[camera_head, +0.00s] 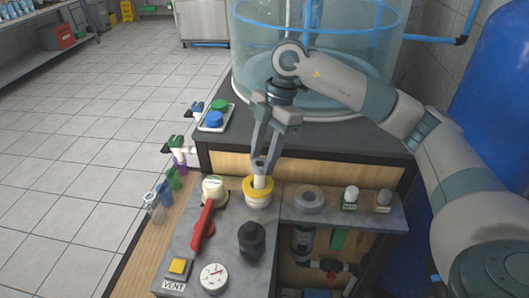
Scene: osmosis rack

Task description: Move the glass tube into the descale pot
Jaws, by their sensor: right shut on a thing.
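My right gripper (264,163) reaches down from the upper right and is shut on a pale, upright tube, seemingly the glass tube (260,182). The tube's lower end is at or inside the opening of a white pot with a yellow rim (258,199), on the grey worktop. I cannot tell how deep it sits. A grey round pot with a dark opening (309,199) stands just to the right. No readable label shows which of these is the descale pot. My left gripper is not in view.
Around the gripper are a red lever (203,226), a black knob (251,238), a pressure gauge (214,277), a yellow button (179,267) and small white bottles (350,197). A large clear tank (315,60) stands behind. Open tiled floor lies left.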

